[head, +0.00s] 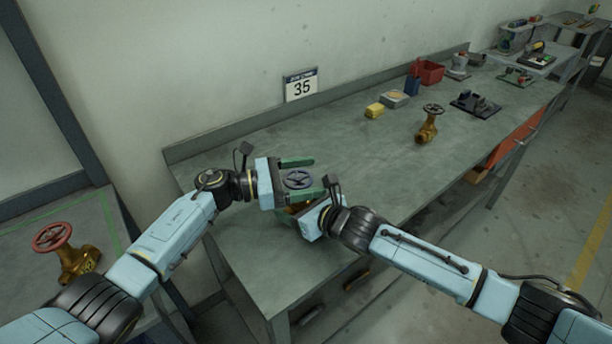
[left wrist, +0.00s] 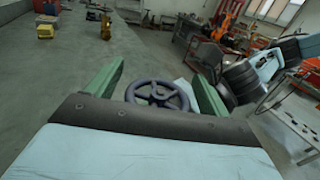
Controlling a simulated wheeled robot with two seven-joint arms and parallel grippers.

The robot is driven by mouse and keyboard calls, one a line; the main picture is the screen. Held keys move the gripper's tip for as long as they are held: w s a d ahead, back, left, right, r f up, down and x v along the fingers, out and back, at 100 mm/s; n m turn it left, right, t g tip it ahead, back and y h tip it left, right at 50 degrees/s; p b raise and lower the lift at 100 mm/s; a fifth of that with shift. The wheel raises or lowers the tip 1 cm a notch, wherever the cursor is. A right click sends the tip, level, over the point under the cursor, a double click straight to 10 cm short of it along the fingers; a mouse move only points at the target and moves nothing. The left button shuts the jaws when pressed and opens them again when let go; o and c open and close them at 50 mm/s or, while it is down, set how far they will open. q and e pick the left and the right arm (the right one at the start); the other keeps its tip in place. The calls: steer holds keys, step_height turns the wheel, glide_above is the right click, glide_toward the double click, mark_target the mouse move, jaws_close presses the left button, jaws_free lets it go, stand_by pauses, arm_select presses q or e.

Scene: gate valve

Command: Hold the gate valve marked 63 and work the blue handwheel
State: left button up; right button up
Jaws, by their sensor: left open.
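A gate valve with a dark blue handwheel (head: 298,179) stands near the front left of the workbench. Only a little of its brass body (head: 296,208) shows, and no 63 is readable on it. My left gripper (head: 304,177) is open, with its green fingers on either side of the handwheel. In the left wrist view the handwheel (left wrist: 158,95) shows between the two spread fingers (left wrist: 155,84); I cannot tell whether they touch it. My right gripper (head: 299,209) is low at the valve body, below the wheel. Its fingers are mostly hidden, so its grip is unclear.
A brass valve with a black wheel (head: 427,130) stands farther along the workbench (head: 350,155). A red-wheeled brass valve (head: 78,264) is on a side table at left. A yellow block (head: 374,111) and red bin (head: 430,72) sit toward the back. A sign (head: 301,86) reads 35.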

arm_select(q)
steer(key=s+a, duration=0.2)
steer(key=a, duration=0.9)
steer(key=shift+a, duration=0.4)
steer(key=shift+s, duration=0.1)
arm_select(e)
steer(key=o, duration=1.4)
steer(key=shift+o, duration=0.2)
